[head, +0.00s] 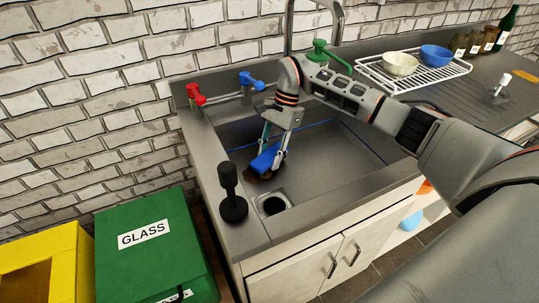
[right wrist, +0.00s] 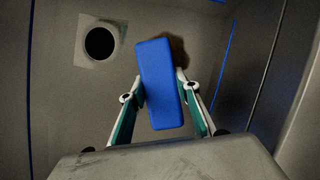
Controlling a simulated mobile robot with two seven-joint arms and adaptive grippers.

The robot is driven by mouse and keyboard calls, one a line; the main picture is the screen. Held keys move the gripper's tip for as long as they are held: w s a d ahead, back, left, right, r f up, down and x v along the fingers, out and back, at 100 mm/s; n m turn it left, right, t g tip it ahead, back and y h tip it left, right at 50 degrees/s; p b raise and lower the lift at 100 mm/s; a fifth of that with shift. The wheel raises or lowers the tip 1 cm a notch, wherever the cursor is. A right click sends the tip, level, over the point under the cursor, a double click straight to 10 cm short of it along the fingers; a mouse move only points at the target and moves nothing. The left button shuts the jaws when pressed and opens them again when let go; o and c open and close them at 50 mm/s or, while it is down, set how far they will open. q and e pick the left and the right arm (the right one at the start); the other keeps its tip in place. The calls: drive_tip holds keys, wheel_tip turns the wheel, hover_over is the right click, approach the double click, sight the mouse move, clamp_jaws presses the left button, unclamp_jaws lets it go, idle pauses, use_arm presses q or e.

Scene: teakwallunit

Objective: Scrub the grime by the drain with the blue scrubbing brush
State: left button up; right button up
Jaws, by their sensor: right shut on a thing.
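The blue scrubbing brush (head: 264,160) is in the sink basin, held between the fingers of my right gripper (head: 273,150). In the right wrist view the blue block of the brush (right wrist: 160,85) sits between the two fingertips (right wrist: 158,98). Dark brown grime (head: 250,174) shows on the basin floor around the brush, and part of it (right wrist: 180,48) shows behind the brush in the right wrist view. The brush covers some of the grime; I cannot tell whether they touch. The drain (head: 273,205) is a dark round hole in a light square plate, nearer the front. My left gripper is not in view.
A black upright tool (head: 231,192) stands on the sink's front-left rim. Red (head: 195,95) and blue (head: 250,80) taps and a green-handled item (head: 320,50) are at the back. A rack (head: 458,68) with bowls stands right. The basin's right side is clear.

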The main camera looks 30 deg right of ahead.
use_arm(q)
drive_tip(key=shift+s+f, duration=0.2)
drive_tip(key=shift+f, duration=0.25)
use_arm(e)
drive_tip(key=shift+f, duration=0.5)
use_arm(q)
drive_tip(key=shift+b, duration=0.3)
use_arm(e)
drive_tip(key=shift+f, duration=0.3)
drive_tip(key=shift+a, duration=0.1)
